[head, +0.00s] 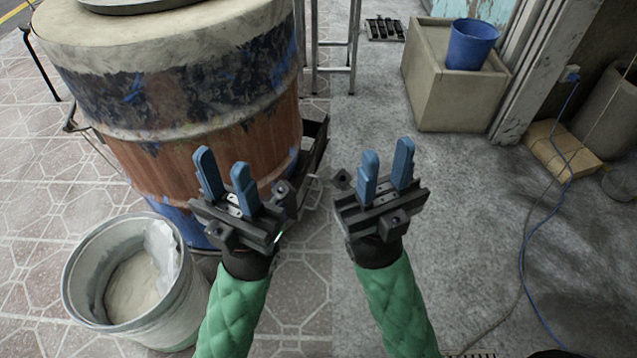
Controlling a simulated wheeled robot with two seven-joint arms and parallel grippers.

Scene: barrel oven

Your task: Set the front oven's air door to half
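The barrel oven (200,140) stands at the left, a rusty drum with peeling blue and dark paint and a pale top. A dark metal box-like part (316,140) sticks out low on its right side, partly hidden by my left gripper. I cannot tell whether this part is the air door or how it is set. My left gripper (222,163) is in front of the barrel's lower right side, with its blue fingers apart and nothing between them. My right gripper (387,155) is over the grey floor to the right of the barrel, also open and empty.
A metal bucket (85,270) with pale powder and a plastic liner stands at the lower left, close to the barrel. A concrete block (440,95) with a blue cup (472,45) is at the back right. A blue cable (528,255) lies at the right. The floor between is clear.

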